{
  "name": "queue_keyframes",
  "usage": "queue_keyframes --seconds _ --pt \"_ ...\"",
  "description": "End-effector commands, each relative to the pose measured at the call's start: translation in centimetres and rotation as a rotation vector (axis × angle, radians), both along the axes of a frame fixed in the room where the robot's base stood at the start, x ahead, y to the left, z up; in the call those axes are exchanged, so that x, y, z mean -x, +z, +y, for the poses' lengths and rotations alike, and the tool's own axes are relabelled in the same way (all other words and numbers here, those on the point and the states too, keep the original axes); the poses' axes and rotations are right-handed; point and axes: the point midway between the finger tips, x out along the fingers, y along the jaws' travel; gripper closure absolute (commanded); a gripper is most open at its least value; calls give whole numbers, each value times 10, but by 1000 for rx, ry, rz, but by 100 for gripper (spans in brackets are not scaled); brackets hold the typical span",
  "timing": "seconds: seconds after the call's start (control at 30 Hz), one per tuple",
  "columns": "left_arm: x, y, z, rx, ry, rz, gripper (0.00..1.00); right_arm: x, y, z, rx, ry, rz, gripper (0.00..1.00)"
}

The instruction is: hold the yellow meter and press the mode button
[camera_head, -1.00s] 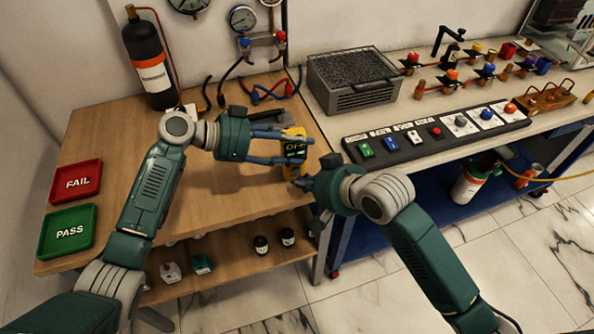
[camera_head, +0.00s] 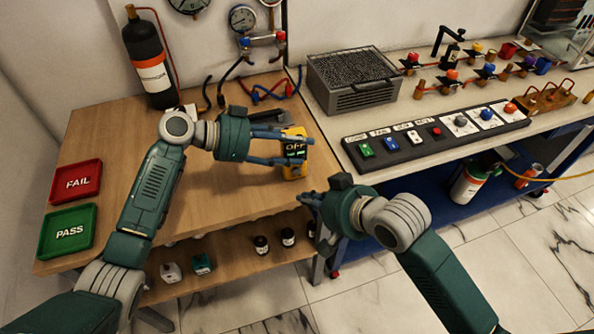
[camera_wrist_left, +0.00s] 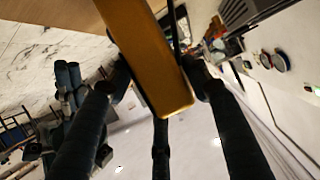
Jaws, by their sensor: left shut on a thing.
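The yellow meter (camera_head: 295,149) is upright near the right edge of the wooden bench, and its dark screen reads OFF. My left gripper (camera_head: 288,148) is shut on the meter, with fingers along its sides. In the left wrist view the meter's yellow body (camera_wrist_left: 150,62) lies between the fingers (camera_wrist_left: 160,88). My right gripper (camera_head: 309,199) is below and to the right of the meter, apart from it, by the bench's front edge. Its fingers are too small and partly overlapped to tell open from shut. I cannot make out the mode button.
Red FAIL (camera_head: 76,181) and green PASS (camera_head: 68,231) trays lie on the bench (camera_head: 120,140) at left. A black cylinder (camera_head: 150,60) stands behind. Cables (camera_head: 270,92) lie at the back. A switch panel (camera_head: 435,138) and a vented box (camera_head: 353,80) are on the right-hand table.

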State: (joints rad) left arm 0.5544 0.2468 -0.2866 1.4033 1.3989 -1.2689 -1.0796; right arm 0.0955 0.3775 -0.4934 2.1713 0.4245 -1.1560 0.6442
Motion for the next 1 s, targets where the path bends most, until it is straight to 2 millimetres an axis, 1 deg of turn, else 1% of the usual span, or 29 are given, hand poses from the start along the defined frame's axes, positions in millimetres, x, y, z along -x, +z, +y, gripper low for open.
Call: queue_keyframes --seconds 0.17,0.2,0.3,0.57,0.67,0.77,1.0 --pt "0 -2 0 -2 0 3 85 0 0 0 0 0 0 100" --pt "0 -2 0 -2 0 3 48 0 0 0 0 0 0 100" --pt "0 -2 0 -2 0 3 30 0 0 0 0 0 0 100" --pt "0 -1 0 -1 0 1 30 0 0 0 -1 1 0 100" --pt "1 1 5 -1 1 0 30 0 0 0 -1 1 0 100" --pt "3 5 16 -3 2 0 30 0 0 0 -1 1 0 100" --pt "14 24 61 -5 3 1 30 0 0 0 -1 1 0 100"
